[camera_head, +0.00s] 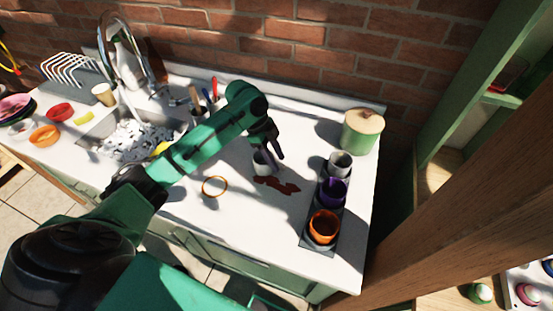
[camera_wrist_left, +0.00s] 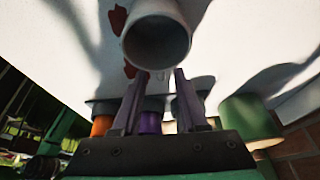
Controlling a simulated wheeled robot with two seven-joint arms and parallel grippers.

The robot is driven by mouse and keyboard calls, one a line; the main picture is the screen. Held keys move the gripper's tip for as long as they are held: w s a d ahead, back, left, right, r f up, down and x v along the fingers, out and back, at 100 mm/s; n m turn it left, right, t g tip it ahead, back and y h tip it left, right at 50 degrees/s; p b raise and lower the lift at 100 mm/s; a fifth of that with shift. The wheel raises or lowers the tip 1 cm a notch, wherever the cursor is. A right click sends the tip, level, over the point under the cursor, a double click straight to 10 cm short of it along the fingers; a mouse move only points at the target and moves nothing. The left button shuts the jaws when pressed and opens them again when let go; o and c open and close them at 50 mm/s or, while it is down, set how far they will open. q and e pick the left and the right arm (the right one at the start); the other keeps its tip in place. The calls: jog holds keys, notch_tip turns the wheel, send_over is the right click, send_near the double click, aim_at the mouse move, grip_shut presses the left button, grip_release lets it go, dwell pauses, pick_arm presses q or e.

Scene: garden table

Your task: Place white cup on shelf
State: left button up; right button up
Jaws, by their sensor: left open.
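A white cup (camera_head: 262,163) stands upright on the white counter, beside a dark red stain. It also shows in the wrist view (camera_wrist_left: 157,42), its round mouth facing the camera, just beyond my fingertips. My left gripper (camera_head: 274,148) is at the cup, its fingers apart; in the wrist view the open fingers (camera_wrist_left: 160,82) point toward the cup with nothing held between them. A green wooden shelf unit (camera_head: 440,100) stands at the right edge of the counter. My right gripper is not in view.
A dark tray (camera_head: 309,241) at right holds an orange cup (camera_head: 323,227), a purple cup (camera_head: 332,192) and a grey-white cup (camera_head: 340,163). The sink (camera_head: 130,135) is further left.

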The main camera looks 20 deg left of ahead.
aim_at(261, 174)
pick_arm(q)
jog(key=shift+o, duration=1.1)
jog(key=b+v, duration=0.1)
jog(key=v, duration=1)
jog(key=shift+b, duration=0.4)
jog(key=d+f+n+b, duration=0.1)
jog(key=f+n, duration=0.3)
jog(key=n, duration=0.7)
jog(key=d+f+n+t, duration=0.1)
jog(key=f+n, duration=0.3)
jog(key=n, duration=0.8)
jog(key=d+f+n+t+b, duration=0.1)
jog(key=d+f+n, duration=0.2)
jog(key=n, duration=0.9)
jog(key=shift+w+f+b, duration=0.15)
jog(key=shift+f+b, duration=0.2)
jog(key=shift+f, duration=0.55)
grip_shut()
